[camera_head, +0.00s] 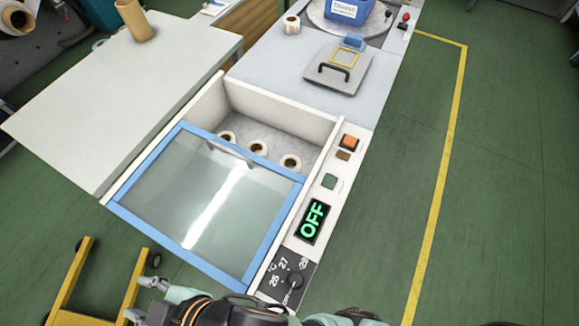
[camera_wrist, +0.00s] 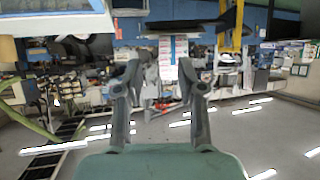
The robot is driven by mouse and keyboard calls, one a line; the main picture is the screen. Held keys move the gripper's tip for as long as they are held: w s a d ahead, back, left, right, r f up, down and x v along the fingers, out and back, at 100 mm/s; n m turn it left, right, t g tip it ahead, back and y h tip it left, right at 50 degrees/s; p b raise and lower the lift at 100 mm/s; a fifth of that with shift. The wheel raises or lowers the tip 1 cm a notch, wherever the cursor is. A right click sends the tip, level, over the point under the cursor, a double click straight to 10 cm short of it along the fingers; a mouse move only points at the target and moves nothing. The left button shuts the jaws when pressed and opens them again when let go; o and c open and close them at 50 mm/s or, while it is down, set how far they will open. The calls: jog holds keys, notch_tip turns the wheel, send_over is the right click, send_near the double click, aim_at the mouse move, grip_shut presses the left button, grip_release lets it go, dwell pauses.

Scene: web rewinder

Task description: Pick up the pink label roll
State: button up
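Several pale rolls with brown cores are in view, and none is clearly pink. Three stand in a row inside the machine's bin: a left roll (camera_head: 227,137), a middle roll (camera_head: 259,148) and a right roll (camera_head: 290,162). Another roll (camera_head: 292,24) stands on the grey top at the back. A blue-framed clear cover (camera_head: 200,205) lies over the front part of the bin; the back part is uncovered. My gripper (camera_wrist: 159,68) is open and empty in the wrist view, pointing across the room, with no roll before it. In the head view it shows at the bottom left, away from the rolls.
The bin has white walls (camera_head: 281,112). A hatch with a black handle (camera_head: 338,68) and a blue container (camera_head: 348,10) are behind. A yellow frame (camera_head: 75,275) stands lower left.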

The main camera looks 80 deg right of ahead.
dwell(0.3)
jog(key=o, duration=1.2)
